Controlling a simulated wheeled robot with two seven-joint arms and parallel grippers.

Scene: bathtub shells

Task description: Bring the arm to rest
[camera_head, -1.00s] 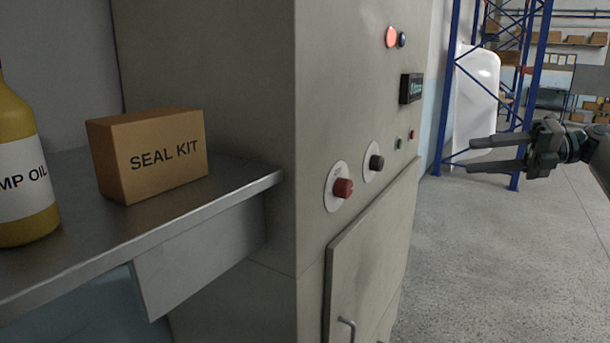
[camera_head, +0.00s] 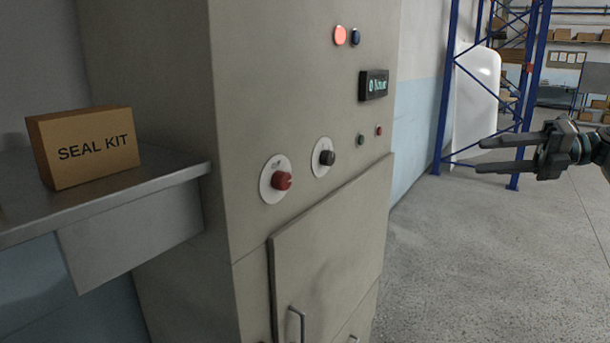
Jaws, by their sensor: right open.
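My right gripper (camera_head: 510,157) is at the right edge of the head view, its arm coming in from the right. Its two dark fingers point left and are apart, with nothing between them. It hangs in free air, well to the right of the grey control cabinet (camera_head: 240,130) and touching nothing. The cabinet carries a red knob (camera_head: 281,181) and a black knob (camera_head: 327,158). My left gripper is not in view.
A metal shelf (camera_head: 150,190) at the left bears a cardboard SEAL KIT box (camera_head: 95,147). The cabinet has a display (camera_head: 373,85) and a lit red lamp (camera_head: 339,36). Behind the gripper stand a blue rack (camera_head: 447,90) and a white shell (camera_head: 475,100). The floor (camera_head: 480,260) is clear.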

